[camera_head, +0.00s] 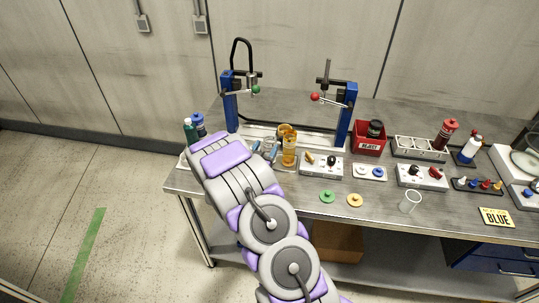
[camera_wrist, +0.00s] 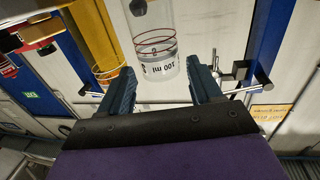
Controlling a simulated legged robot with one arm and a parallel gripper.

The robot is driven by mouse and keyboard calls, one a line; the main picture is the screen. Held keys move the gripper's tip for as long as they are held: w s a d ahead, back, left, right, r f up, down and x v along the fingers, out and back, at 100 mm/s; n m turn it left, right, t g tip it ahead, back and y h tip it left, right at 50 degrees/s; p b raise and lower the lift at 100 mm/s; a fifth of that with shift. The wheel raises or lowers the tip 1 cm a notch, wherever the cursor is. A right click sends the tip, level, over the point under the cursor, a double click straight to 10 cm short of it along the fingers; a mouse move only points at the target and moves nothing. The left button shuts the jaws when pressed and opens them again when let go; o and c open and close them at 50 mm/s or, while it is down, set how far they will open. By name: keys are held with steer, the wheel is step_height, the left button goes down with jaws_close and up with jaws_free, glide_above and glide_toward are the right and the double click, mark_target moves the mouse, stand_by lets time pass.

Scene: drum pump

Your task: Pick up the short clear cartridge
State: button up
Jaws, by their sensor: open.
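A clear cartridge (camera_wrist: 157,42) with a "100 ml" mark and red rings fills the upper middle of the wrist view. Its marked end lies at the gap between the fingers of my gripper (camera_wrist: 162,80), which is open, with a finger on each side and no clear contact. In the head view my gripper (camera_head: 265,151) is at the left part of the bench, with the clear cartridge (camera_head: 270,145) at its fingertips, partly hidden. An amber cartridge (camera_head: 289,151) stands just right of it and shows in the wrist view (camera_wrist: 95,40), left of the clear one.
A blue-posted frame (camera_head: 346,116) stands behind my gripper. A switch box (camera_head: 322,165), a red bin (camera_head: 369,140) and a clear cup (camera_head: 410,201) are to the right. Green and dark blue bottles (camera_head: 198,124) are close behind my arm. Some front bench surface is clear.

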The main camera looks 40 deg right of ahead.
steer(key=shift+b+x, duration=0.65)
steer(key=shift+x, duration=1.9)
steer(key=shift+f, duration=0.1)
steer(key=shift+c, duration=0.4)
steer(key=c, duration=0.9)
